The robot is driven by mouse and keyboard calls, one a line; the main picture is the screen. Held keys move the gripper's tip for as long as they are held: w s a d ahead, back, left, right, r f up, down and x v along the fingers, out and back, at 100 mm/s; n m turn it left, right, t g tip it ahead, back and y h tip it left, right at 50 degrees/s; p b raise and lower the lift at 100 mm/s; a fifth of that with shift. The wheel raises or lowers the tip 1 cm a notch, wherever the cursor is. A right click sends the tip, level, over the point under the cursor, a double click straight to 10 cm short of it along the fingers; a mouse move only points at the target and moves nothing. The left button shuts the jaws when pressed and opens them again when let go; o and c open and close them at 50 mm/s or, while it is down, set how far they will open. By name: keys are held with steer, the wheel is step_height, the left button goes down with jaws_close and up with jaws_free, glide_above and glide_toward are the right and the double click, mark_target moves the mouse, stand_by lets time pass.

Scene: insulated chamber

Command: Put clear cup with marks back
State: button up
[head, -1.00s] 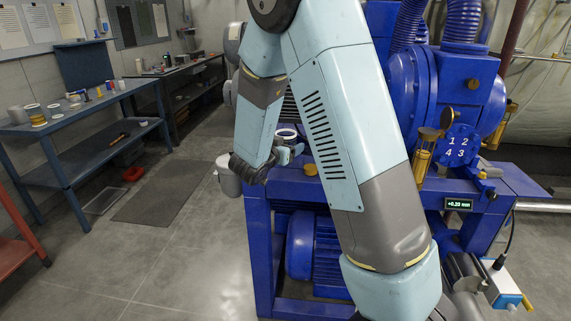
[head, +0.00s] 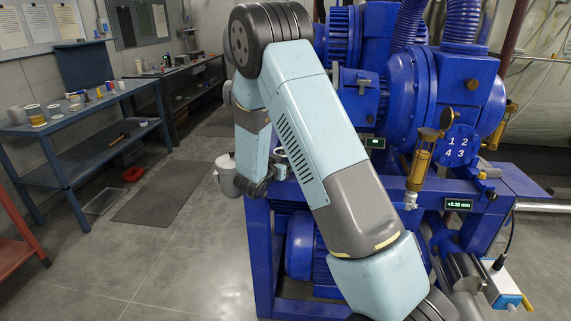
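My gripper (head: 262,187) is low at the left end of the blue machine bench, at the end of my bent arm. Its fingers are mostly hidden by my wrist and arm, so I cannot tell whether they are open or shut. A small pale round rim (head: 281,152) shows just above and to the right of my wrist, partly behind my arm. It may be the clear cup, but no marks are readable, and I cannot tell whether my gripper holds it.
A grey lidded pail (head: 226,176) is close to the left of my wrist. A blue workbench (head: 70,118) with cups and small items stands at the left. The blue pump machine (head: 437,95) fills the right. Floor between them is mostly open, with a dark mat (head: 165,192).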

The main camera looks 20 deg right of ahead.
steer(key=shift+f, duration=0.2)
steer(key=o, duration=1.1)
steer(key=shift+s+a+r, duration=0.1)
steer(key=v, duration=1.1)
steer(key=shift+s+a, duration=0.25)
steer(key=shift+s, duration=0.05)
